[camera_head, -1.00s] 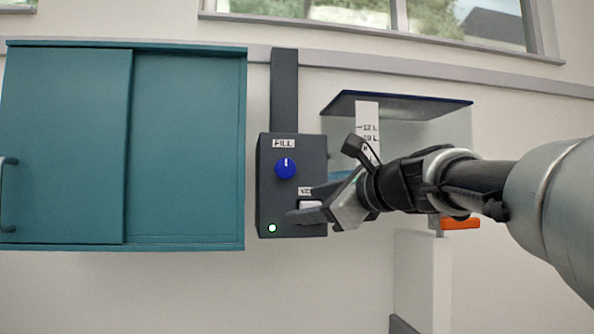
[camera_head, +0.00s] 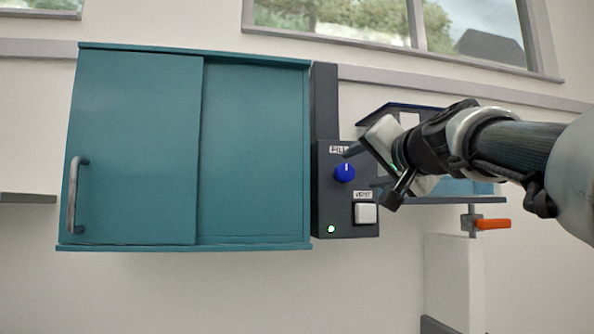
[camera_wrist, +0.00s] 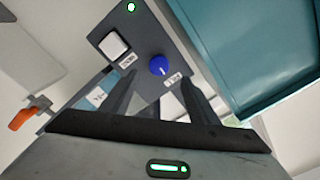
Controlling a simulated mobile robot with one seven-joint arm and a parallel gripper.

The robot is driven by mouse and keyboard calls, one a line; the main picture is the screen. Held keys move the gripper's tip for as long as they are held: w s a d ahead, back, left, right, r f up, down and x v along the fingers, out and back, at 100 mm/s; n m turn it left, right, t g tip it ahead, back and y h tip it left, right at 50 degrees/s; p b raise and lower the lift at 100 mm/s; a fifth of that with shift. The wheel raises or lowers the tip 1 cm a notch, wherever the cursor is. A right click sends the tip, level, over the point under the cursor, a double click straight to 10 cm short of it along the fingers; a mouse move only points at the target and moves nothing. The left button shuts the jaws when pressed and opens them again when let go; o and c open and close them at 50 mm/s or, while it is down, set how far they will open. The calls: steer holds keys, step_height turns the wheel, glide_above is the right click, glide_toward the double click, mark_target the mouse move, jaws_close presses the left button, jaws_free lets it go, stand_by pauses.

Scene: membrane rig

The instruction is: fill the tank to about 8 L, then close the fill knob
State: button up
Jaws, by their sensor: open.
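The blue fill knob (camera_head: 345,173) is on the dark control box (camera_head: 345,228), under a FILL label, its white mark pointing about upward. The wrist view also shows the knob (camera_wrist: 158,66), ahead of and between my fingertips. My gripper (camera_head: 368,174) is open and empty, just right of the knob, apparently not touching it. The fingers also show in the wrist view (camera_wrist: 158,92). The tank (camera_head: 465,187) is right of the box, with bluish water low in it. My gripper and arm cover most of its scale, so the level cannot be read.
A square white button (camera_head: 365,213) and a lit green lamp (camera_head: 331,229) are below the knob. A teal cabinet (camera_head: 255,150) stands close left of the box. An orange valve handle (camera_head: 493,223) is below the tank. Bare wall lies beneath.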

mark_target(347, 173)
steer(key=shift+w+a+p, duration=0.25)
steer(key=shift+w+p, duration=0.2)
steer(key=shift+w, duration=1.05)
steer(key=shift+w+a+p, duration=0.25)
steer(key=shift+w+p, duration=0.25)
steer(key=shift+w, duration=0.95)
steer(key=shift+w+a+p, duration=0.25)
steer(key=shift+w+p, duration=0.2)
steer(key=shift+w, duration=1.05)
steer(key=c, duration=1)
